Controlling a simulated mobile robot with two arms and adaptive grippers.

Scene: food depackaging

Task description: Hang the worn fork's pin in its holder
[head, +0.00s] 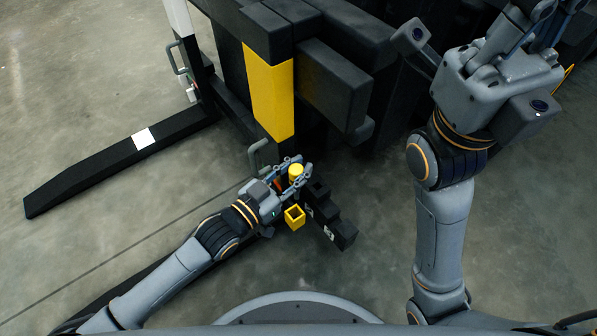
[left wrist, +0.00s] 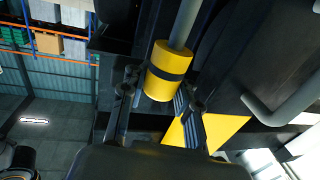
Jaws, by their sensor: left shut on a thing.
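My left gripper (head: 291,163) is shut on the yellow pin (head: 296,170), upright in front of the black fork carriage. In the left wrist view the pin (left wrist: 168,72) is a yellow cylinder with a black band and a grey rod; the gripper's fingers (left wrist: 160,95) stand on either side of it. A small yellow square cup with an open top (head: 294,217), which looks like the holder, sits just below the gripper in the head view. The pin is apart from it. A black fork (head: 85,165) with a white patch lies at left. My right gripper (head: 545,15) is at the top right, partly cut off.
The carriage has a yellow panel (head: 268,95) and black beams (head: 335,85) behind the gripper. Black stepped blocks (head: 338,230) stand right of the yellow cup. Another dark fork runs under my left arm. The grey floor (head: 90,90) is open at left.

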